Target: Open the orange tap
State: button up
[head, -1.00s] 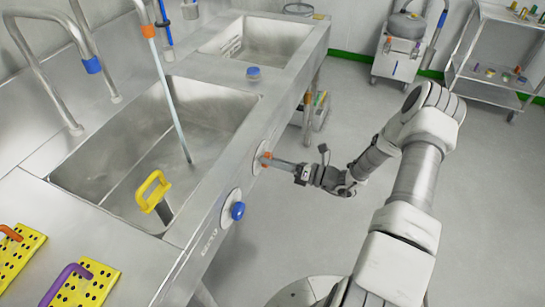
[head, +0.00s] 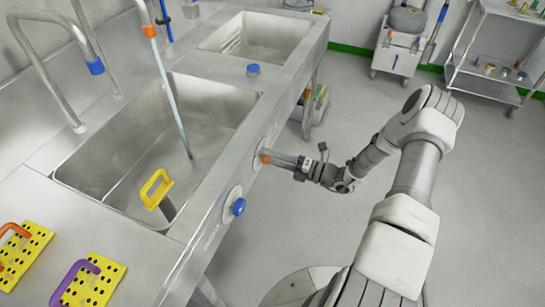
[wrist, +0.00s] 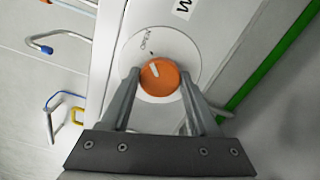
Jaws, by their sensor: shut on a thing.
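The orange tap (wrist: 161,77) is a round knob on a pale round plate (wrist: 184,50) on the sink's front panel. Its white pointer mark is turned toward the upper left, near the word OPEN on the plate. In the head view the orange tap (head: 265,156) shows at the tip of my gripper (head: 282,159). In the wrist view my gripper (wrist: 161,82) has one finger on each side of the knob and is shut on it.
A blue knob (head: 238,207) sits on the same panel, nearer me. The near basin (head: 100,165) holds a yellow-handled tool (head: 157,188). Yellow perforated plates (head: 92,285) lie on the counter. A trolley (head: 500,50) stands at the back; the floor beside my arm is clear.

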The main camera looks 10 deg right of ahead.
dwell(0.3)
jog(key=o, duration=1.4)
jog(key=v, duration=1.7)
jog(key=shift+s+d, duration=0.15)
jog(key=shift+r, duration=0.1)
